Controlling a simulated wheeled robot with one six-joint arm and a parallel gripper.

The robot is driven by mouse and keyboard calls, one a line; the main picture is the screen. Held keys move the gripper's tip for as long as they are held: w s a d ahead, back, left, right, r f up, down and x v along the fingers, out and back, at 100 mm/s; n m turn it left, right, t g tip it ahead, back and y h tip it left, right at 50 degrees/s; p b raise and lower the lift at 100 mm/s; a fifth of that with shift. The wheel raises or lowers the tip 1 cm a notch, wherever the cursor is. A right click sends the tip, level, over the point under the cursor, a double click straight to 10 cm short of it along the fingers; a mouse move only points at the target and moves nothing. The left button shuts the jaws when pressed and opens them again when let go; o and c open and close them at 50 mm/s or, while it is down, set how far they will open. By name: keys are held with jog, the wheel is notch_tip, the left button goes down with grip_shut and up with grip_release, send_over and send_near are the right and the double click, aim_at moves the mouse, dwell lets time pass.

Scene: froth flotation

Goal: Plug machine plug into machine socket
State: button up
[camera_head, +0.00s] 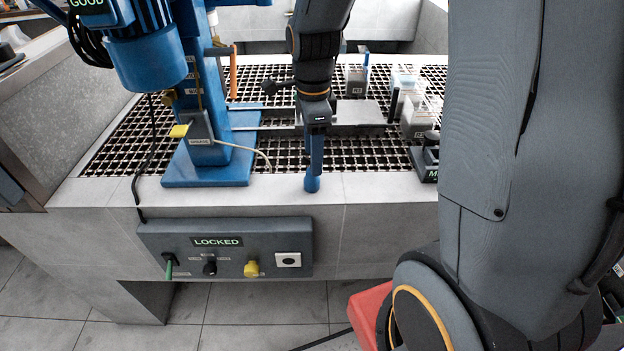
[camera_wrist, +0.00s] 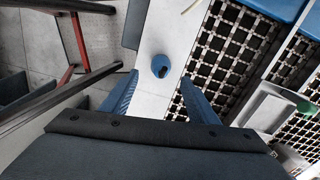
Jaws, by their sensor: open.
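My gripper (camera_head: 314,180) points down over the front ledge of the grated bench, above and behind the grey control panel (camera_head: 226,248). In the wrist view its two blue fingers (camera_wrist: 160,77) are apart with nothing held between them. A white square socket (camera_head: 288,260) with a dark round opening sits at the panel's right end. A black cord (camera_head: 140,192) runs over the ledge to the panel's left side. I cannot make out a machine plug for certain. A blue round piece with a dark spot (camera_wrist: 160,66) lies on the ledge, seen between the fingers.
The panel reads LOCKED and carries a green-ended lever (camera_head: 169,265), a black knob (camera_head: 210,267) and a yellow knob (camera_head: 252,269). A blue machine (camera_head: 212,140) stands at left. Small containers (camera_head: 405,80) stand at right. Bare ledge (camera_head: 385,188) lies right of my gripper.

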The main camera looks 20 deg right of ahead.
jog(key=shift+f, duration=0.1)
jog(key=shift+f, duration=1.2)
jog(key=shift+p, duration=0.3)
jog(key=shift+f+p, duration=1)
jog(key=shift+f, duration=1.6)
jog(key=c, duration=1.1)
jog(key=shift+w+r, duration=0.1)
jog(key=shift+r, duration=0.05)
notch_tip(320, 180, up, 10)
jog(key=shift+f+b, duration=0.1)
jog(key=shift+b, duration=1.1)
